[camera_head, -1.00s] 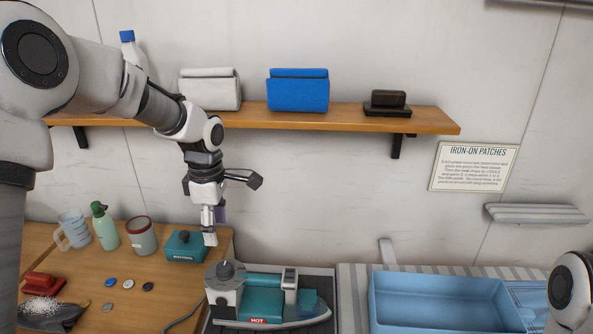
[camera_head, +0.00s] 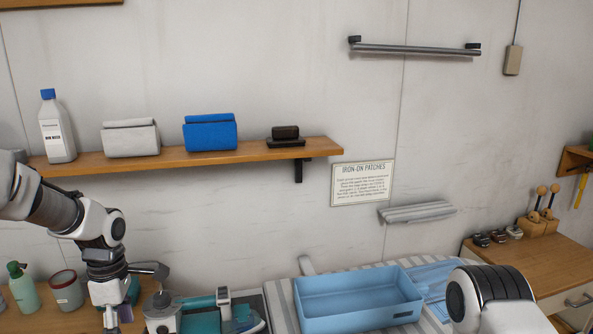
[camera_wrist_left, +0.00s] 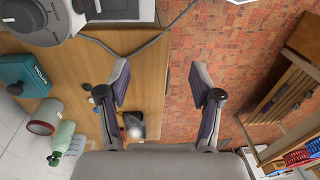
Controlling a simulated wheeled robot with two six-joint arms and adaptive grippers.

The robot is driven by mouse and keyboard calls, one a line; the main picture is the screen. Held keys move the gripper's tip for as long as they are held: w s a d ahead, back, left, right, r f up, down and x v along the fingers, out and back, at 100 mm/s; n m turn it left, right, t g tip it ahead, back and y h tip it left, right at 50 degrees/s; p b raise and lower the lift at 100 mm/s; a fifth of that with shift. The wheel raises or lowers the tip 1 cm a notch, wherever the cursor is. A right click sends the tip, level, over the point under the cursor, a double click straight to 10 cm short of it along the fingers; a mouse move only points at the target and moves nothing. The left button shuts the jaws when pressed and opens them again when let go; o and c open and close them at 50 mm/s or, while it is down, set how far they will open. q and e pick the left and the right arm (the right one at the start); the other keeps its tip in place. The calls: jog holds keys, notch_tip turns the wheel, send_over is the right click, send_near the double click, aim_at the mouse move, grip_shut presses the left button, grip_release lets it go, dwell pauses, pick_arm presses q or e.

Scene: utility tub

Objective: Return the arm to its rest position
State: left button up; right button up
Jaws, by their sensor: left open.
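My left arm comes in from the left in the head view, bent downward at the wrist. Its gripper (camera_head: 112,318) hangs over the wooden table near the teal box, partly cut off by the lower edge. In the left wrist view the two fingers (camera_wrist_left: 160,82) are spread apart with nothing between them. Below them are the table edge and the brick-red floor. Of my right arm only a link shows at the lower right of the head view; its gripper is out of view.
A blue tub (camera_head: 350,322) is further right. The shelf (camera_head: 90,166) holds a bottle (camera_head: 57,130) and folded cloths. A green bottle (camera_wrist_left: 62,138) and jar (camera_wrist_left: 44,117) stand on the table.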

pick_arm(q)
jog(key=s+d+f+m+g+b, duration=0.1)
jog(key=s+d+f+g, duration=0.15)
jog(key=s+f, duration=0.8)
jog(key=s+d+f+m+g+b, duration=0.25)
jog(key=s+f, duration=0.45)
jog(key=f, duration=0.7)
jog(key=s+d+f+m+t, duration=0.1)
jog(key=s+d+f+m, duration=0.1)
jog(key=s+f+m, duration=0.4)
jog(key=s+d+f+m, duration=0.2)
jog(key=s+f, duration=0.2)
jog(key=s, duration=0.5)
jog(key=w+m+t, duration=0.1)
jog(key=w+m, duration=0.1)
jog(key=m, duration=0.1)
jog(key=w+m+t, duration=0.1)
jog(key=m+t, duration=0.1)
jog(key=m, duration=0.1)
jog(key=w+m+t, duration=0.2)
jog(key=m, duration=0.1)
jog(key=shift+w+a+r, duration=0.1)
jog(key=shift+w+a, duration=0.2)
